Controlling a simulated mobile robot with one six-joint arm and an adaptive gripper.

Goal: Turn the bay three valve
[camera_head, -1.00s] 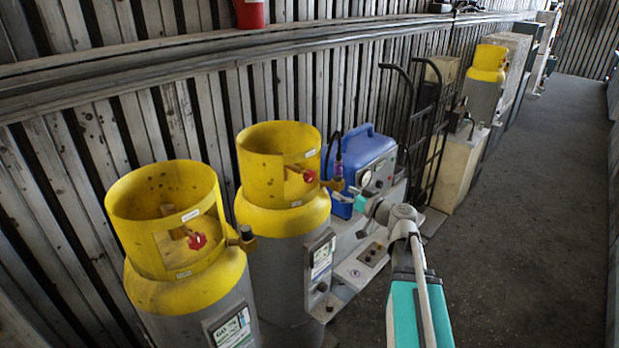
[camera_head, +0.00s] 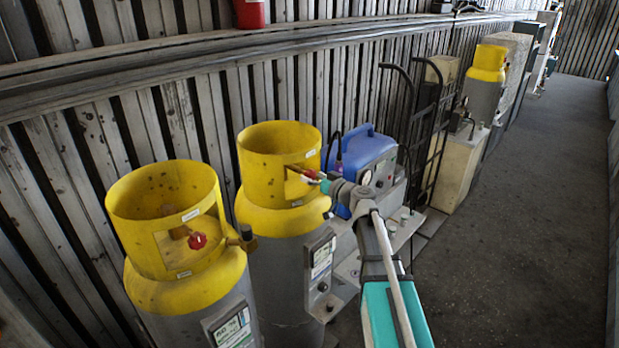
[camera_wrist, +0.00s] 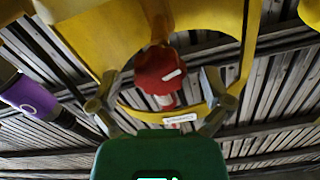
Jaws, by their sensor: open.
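The red valve knob (camera_head: 309,174) sits in the opening of the yellow collar on the second gas cylinder (camera_head: 281,268). In the wrist view the same knob (camera_wrist: 160,70) has a white mark and lies between my spread fingers, with gaps at both sides. My gripper (camera_head: 323,183) is open at the collar's opening; it also shows in the wrist view (camera_wrist: 160,95). Part of the knob is hidden by the gripper in the head view. The front left cylinder (camera_head: 170,273) has another red knob (camera_head: 197,241). I cannot read which bay number any label gives.
A blue machine (camera_head: 366,150) with a gauge stands right behind my gripper. A purple-banded hose fitting (camera_wrist: 32,98) is close to my left finger in the wrist view. A black hand truck (camera_head: 432,140) stands beyond. The floor at right (camera_head: 530,220) is clear.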

